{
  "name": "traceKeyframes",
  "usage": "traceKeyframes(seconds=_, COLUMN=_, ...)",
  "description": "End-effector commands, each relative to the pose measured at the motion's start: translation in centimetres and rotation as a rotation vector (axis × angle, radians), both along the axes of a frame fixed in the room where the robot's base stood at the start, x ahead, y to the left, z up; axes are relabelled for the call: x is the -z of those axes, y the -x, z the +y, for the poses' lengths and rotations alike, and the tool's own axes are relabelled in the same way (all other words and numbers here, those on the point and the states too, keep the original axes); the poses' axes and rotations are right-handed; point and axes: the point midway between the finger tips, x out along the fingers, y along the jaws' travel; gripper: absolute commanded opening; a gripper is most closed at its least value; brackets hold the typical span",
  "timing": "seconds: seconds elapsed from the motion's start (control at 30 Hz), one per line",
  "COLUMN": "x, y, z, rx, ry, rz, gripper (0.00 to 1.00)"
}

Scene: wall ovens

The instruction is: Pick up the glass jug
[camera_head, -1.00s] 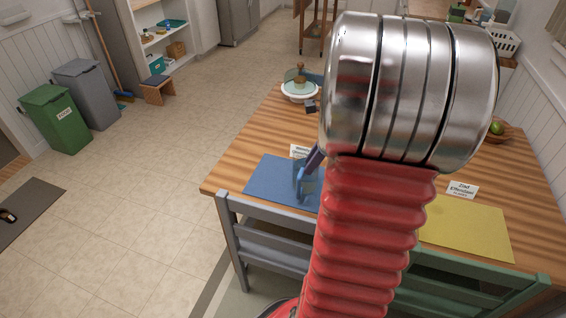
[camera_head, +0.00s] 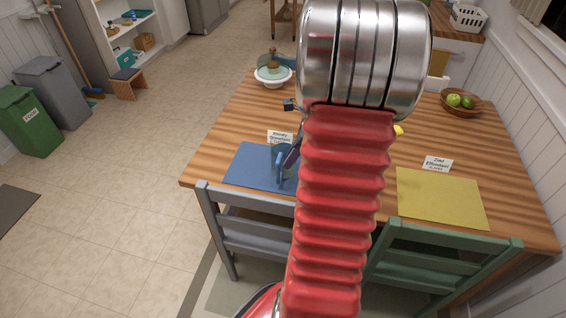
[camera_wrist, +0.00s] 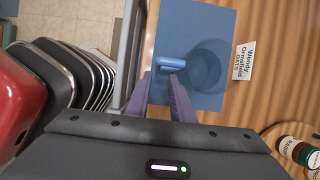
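The glass jug (camera_wrist: 208,62) is a see-through blue vessel on the blue placemat (camera_wrist: 232,25). In the head view the jug (camera_head: 281,168) shows at the right part of the mat, partly hidden by my arm. In the wrist view its handle (camera_wrist: 170,64) points toward my gripper (camera_wrist: 162,80). The two purple fingers are apart, with a gap between them, and their tips are close to the handle. I cannot tell if they touch it.
A name card (camera_head: 280,137) stands behind the blue mat. A grey chair (camera_head: 240,222) and a green chair (camera_head: 440,255) stand at the table's near edge. A yellow placemat (camera_head: 440,198), a fruit bowl (camera_head: 461,104) and a covered dish (camera_head: 273,76) are on the wooden table.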

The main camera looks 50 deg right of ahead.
Motion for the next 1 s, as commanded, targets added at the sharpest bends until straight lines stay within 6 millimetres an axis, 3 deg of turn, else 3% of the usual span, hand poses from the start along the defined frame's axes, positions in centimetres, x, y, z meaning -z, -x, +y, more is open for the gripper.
traceKeyframes(seconds=0.2, x=2.7, y=-1.0, z=0.6, rx=-0.001, ry=-0.002, rz=0.001, gripper=0.21)
traceKeyframes(seconds=0.67, x=3.3, y=-1.2, z=0.7, rx=-0.001, ry=0.001, rz=0.001, gripper=0.21)
traceKeyframes(seconds=1.0, x=6.9, y=-2.4, z=1.7, rx=-0.001, ry=-0.002, rz=0.001, gripper=0.21)
